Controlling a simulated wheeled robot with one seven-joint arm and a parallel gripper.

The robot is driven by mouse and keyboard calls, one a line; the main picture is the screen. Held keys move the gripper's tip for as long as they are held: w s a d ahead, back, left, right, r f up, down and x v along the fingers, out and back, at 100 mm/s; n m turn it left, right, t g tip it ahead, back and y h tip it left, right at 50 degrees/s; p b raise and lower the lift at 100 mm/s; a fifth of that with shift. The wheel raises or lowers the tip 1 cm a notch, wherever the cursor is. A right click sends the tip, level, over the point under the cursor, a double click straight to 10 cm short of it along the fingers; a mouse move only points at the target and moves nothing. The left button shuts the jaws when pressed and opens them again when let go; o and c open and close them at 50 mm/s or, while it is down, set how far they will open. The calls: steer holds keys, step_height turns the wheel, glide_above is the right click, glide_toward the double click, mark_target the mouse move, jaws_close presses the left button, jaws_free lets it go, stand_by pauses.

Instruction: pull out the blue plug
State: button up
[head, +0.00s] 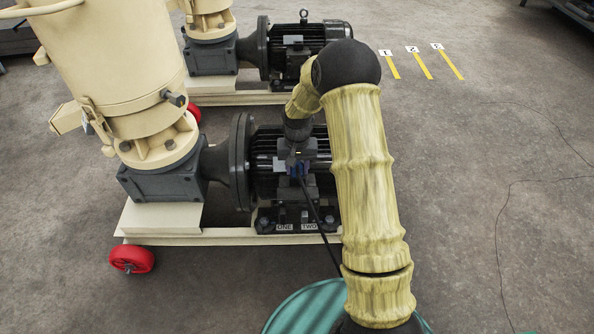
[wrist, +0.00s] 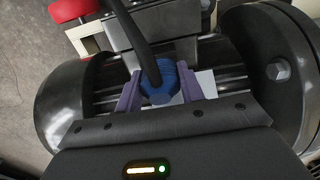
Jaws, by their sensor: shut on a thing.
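The blue plug (wrist: 159,82) shows in the wrist view between the two purple fingers of my gripper (wrist: 158,92), which is shut on it. A black cable runs from the plug up and out of the wrist view. The cable hangs from there toward the lower right. My gripper hides most of the plug's seat, so I cannot tell how far it is seated.
The motor belongs to a cream pellet mill (head: 112,50) on a cream base with red wheels (head: 132,260). A second mill with a black motor (head: 300,42) stands behind. A teal round surface (head: 305,308) is at the bottom.

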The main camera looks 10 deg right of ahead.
steer(key=shift+r, duration=0.2)
steer(key=shift+r+p, duration=2.95)
steer(key=shift+p, duration=0.2)
